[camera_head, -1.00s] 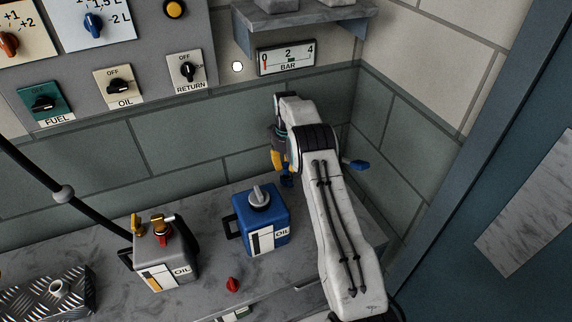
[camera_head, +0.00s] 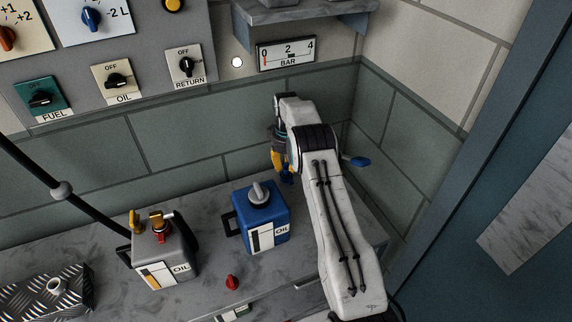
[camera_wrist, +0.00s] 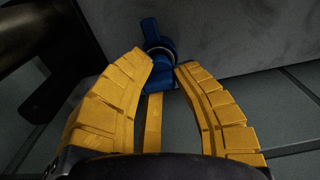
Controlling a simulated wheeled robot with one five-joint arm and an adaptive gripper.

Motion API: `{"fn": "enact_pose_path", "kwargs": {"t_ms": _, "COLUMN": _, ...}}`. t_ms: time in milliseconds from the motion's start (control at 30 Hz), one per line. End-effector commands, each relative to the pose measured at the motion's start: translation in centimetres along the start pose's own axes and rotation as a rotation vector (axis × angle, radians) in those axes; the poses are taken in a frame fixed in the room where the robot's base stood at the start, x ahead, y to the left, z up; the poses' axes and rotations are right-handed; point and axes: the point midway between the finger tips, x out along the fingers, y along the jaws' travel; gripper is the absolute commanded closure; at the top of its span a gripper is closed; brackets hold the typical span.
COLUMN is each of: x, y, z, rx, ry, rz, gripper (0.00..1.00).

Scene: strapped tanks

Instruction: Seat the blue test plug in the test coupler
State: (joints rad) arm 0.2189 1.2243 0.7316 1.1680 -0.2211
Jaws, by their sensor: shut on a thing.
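My gripper (camera_head: 281,170) has yellow fingers and points downward near the back wall, right of the blue oil can. In the wrist view, its fingers (camera_wrist: 164,68) are closed around a blue piece with a pale ring, which I take as the blue test plug (camera_wrist: 152,32). In the head view only a small blue bit of the plug (camera_head: 288,179) shows below the fingers. I cannot make out the test coupler; my arm covers part of the bench and wall there.
The blue oil can (camera_head: 275,217) and a grey oil can (camera_head: 177,250) stand on the bench (camera_head: 215,215). A small red knob (camera_head: 232,282) lies in front. A blue lever-like part (camera_head: 357,161) shows right of my arm. A gauge (camera_head: 286,56) hangs under a shelf (camera_head: 300,14).

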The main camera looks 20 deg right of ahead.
Motion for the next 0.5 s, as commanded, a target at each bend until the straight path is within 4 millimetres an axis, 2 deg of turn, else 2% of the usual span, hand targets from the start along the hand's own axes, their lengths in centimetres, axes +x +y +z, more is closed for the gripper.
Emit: {"fn": "enact_pose_path", "kwargs": {"t_ms": 500, "x": 1.2, "y": 0.0, "z": 0.0, "rx": 0.000, "ry": 0.000, "rz": 0.000, "gripper": 0.93}}
